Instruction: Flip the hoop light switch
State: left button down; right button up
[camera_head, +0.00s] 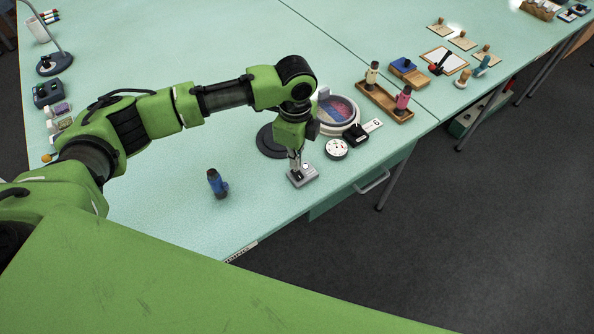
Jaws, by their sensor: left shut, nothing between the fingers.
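My left gripper (295,164) points down and is shut with nothing in it. Its fingertips are right at a small grey switch box (308,177) near the table's front edge; I cannot tell whether they touch it. The fingers hide part of the box, so the position of its lever cannot be made out. A round hoop (352,104) with purple and blue fabric stands behind and to the right, partly hidden by my gripper. My right gripper is not in view.
A dark round base (266,141) lies behind my gripper. A white round dial (337,149) and a black item (356,134) are close on the right.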

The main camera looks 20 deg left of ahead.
aim_at(296, 172)
pick_arm(q)
jog(key=shift+f+b, duration=0.4)
jog(key=shift+f, duration=1.1)
dwell(0.8)
jog(key=shift+s+r, duration=0.1)
jog(key=shift+r, duration=0.05)
notch_tip(296, 172, up, 7)
jog(key=p, duration=0.8)
dwell(0.5)
